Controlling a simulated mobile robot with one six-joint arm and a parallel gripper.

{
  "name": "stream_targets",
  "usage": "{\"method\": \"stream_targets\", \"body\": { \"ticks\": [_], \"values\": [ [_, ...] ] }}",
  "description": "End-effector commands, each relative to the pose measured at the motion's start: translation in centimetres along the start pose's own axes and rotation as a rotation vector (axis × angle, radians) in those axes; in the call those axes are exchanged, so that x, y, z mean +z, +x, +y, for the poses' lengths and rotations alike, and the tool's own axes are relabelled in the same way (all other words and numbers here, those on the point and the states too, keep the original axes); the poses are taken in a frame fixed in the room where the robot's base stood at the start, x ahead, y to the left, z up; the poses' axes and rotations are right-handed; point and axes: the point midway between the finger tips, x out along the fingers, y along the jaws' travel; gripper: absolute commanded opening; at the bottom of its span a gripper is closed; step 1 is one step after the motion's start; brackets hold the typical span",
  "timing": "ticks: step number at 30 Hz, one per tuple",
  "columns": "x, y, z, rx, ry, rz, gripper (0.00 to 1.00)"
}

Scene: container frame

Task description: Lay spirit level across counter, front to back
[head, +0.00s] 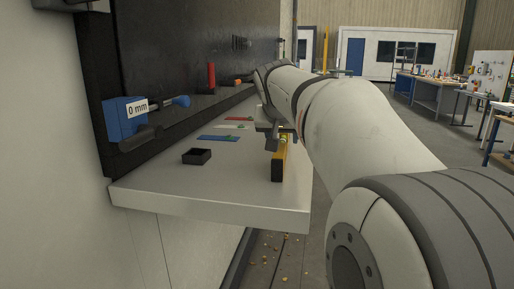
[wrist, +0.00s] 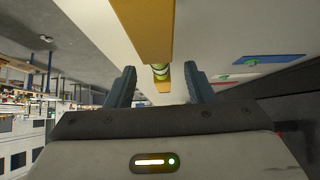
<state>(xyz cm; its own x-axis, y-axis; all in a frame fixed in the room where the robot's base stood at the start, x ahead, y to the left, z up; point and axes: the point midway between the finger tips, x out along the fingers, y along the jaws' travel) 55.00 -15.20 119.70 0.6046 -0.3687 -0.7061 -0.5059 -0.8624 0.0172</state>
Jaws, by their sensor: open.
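The yellow spirit level (head: 279,161) lies on the pale counter (head: 215,196), close to its right edge and running lengthwise along that edge. Its near end is dark. My gripper (wrist: 160,72) is open, one finger on each side of the level, with gaps visible. In the head view my gripper (head: 273,137) is at the level's far part, and my arm hides some of what lies beyond.
A small black tray (head: 197,156), a blue card (head: 218,138) and a red card (head: 240,118) lie on the counter left of the level. A blue box marked "0 mm" (head: 122,121) is on the left wall. The near counter is clear.

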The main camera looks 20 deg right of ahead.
Motion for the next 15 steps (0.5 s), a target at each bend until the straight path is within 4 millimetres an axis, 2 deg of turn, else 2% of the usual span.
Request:
{"method": "stream_targets", "body": {
  "ticks": [1,4,11,15],
  "values": [
    [0.1,1.0,0.0,0.001,0.0,-0.003,0.48],
    [0.1,2.2,0.1,0.001,0.001,-0.002,0.48],
    [0.0,2.5,0.1,0.0,0.001,0.0,0.48],
    [0.0,2.5,0.1,0.001,0.001,0.0,0.37]
  ]
}}
